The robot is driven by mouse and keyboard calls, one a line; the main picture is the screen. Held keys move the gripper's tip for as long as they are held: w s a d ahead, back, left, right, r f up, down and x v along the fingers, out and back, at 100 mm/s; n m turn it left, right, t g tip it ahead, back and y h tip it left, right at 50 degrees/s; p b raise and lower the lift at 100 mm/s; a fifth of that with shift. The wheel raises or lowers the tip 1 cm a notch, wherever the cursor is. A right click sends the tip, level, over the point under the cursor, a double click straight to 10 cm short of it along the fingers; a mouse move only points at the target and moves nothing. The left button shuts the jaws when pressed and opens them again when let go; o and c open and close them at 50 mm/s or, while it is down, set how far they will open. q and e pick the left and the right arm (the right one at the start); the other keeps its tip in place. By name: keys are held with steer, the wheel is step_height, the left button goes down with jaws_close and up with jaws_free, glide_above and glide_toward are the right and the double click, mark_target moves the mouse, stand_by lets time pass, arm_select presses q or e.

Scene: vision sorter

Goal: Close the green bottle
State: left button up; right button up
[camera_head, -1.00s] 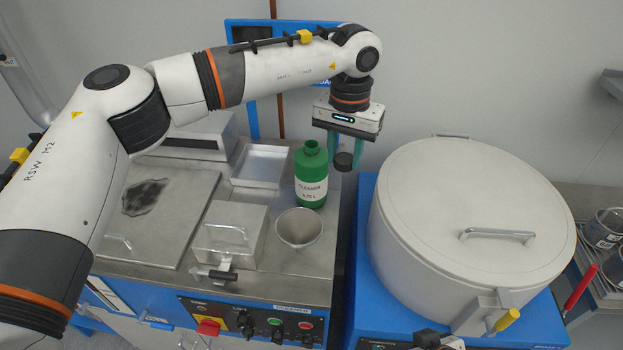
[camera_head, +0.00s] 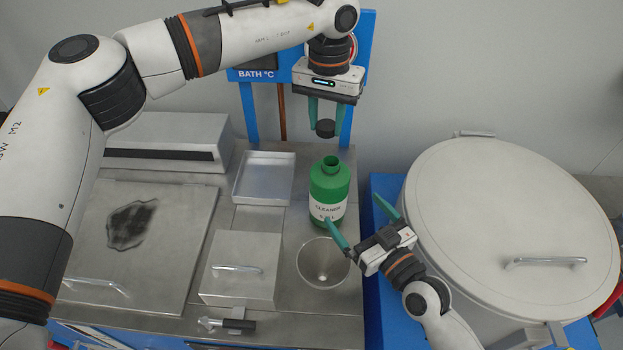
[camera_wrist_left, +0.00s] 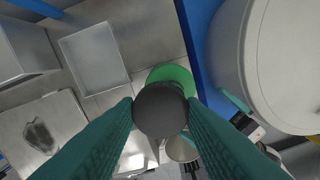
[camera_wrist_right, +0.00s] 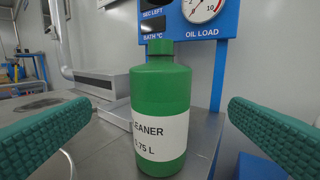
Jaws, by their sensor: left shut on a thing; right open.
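The green bottle (camera_head: 329,187), with a white cleaner label, stands upright on the metal bench, its neck open and uncapped. My left gripper (camera_head: 326,126) is shut on a round black cap (camera_head: 325,129) and holds it above the bottle, apart from the neck. In the left wrist view the cap (camera_wrist_left: 160,110) hides part of the bottle (camera_wrist_left: 172,76). My right gripper (camera_head: 358,208) is open, low and to the right of the bottle. In the right wrist view the bottle (camera_wrist_right: 160,120) stands upright between the spread fingers, farther out.
A metal funnel (camera_head: 323,264) sits in front of the bottle, close to my right gripper. A shallow metal tray (camera_head: 264,178) lies left of the bottle, and a lidded box (camera_head: 240,268) stands front left. A large lidded drum (camera_head: 510,210) stands at right. A blue gauge panel (camera_wrist_right: 205,50) rises behind.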

mark_target(331, 181)
arm_select(q)
steer(key=shift+s+d+r, duration=0.3)
steer(key=shift+s+d, duration=0.25)
steer(key=shift+s, duration=0.2)
arm_select(e)
steer(key=shift+w+a+r, duration=0.25)
steer(key=shift+w+r, duration=0.05)
steer(key=shift+w, duration=0.15)
arm_select(q)
steer(key=shift+d, duration=0.1)
arm_select(e)
steer(key=x, duration=0.9)
arm_select(q)
steer(key=shift+s+r, duration=0.1)
arm_select(e)
steer(key=shift+c, duration=0.6)
